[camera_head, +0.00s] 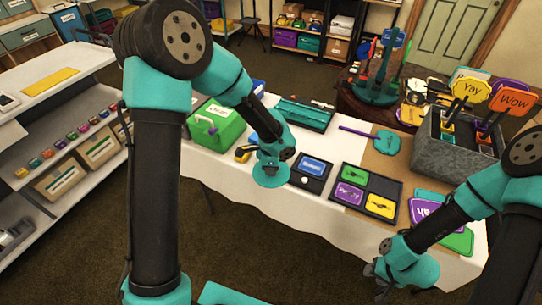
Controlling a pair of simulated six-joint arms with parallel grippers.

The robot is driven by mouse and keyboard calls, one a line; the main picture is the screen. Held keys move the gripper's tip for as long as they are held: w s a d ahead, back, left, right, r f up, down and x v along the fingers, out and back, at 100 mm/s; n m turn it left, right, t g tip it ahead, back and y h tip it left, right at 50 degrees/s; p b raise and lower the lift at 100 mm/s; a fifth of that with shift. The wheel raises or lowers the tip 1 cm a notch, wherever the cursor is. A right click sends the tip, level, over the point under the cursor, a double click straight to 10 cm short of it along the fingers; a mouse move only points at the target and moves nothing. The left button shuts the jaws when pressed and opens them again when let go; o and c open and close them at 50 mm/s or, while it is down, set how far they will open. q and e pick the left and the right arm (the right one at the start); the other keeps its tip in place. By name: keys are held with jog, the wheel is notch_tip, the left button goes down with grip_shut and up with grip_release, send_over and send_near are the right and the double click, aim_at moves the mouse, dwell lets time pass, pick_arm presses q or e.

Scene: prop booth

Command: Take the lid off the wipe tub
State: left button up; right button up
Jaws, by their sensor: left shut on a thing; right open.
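My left gripper (271,174) is over the left part of the white-covered table, beside a black box with a blue panel (312,168). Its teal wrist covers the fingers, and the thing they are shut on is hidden. I cannot make out the wipe tub or its lid for certain; they may be behind this wrist. My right gripper (379,277) is open at the lower right, in front of the table's near edge, with nothing seen between its fingers.
A green case (216,126) stands left of my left gripper. A black tray with purple and yellow cards (367,194) lies to the right. A grey bin of signs (456,139) stands at the right. Shelves (75,150) line the left.

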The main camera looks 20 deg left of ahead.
pick_arm(q)
jog(key=shift+s+d+r, duration=0.1)
jog(key=shift+s+d, duration=0.1)
jog(key=shift+s, duration=0.3)
jog(key=shift+s+d, duration=0.15)
jog(key=shift+s, duration=0.3)
jog(key=shift+w, duration=0.1)
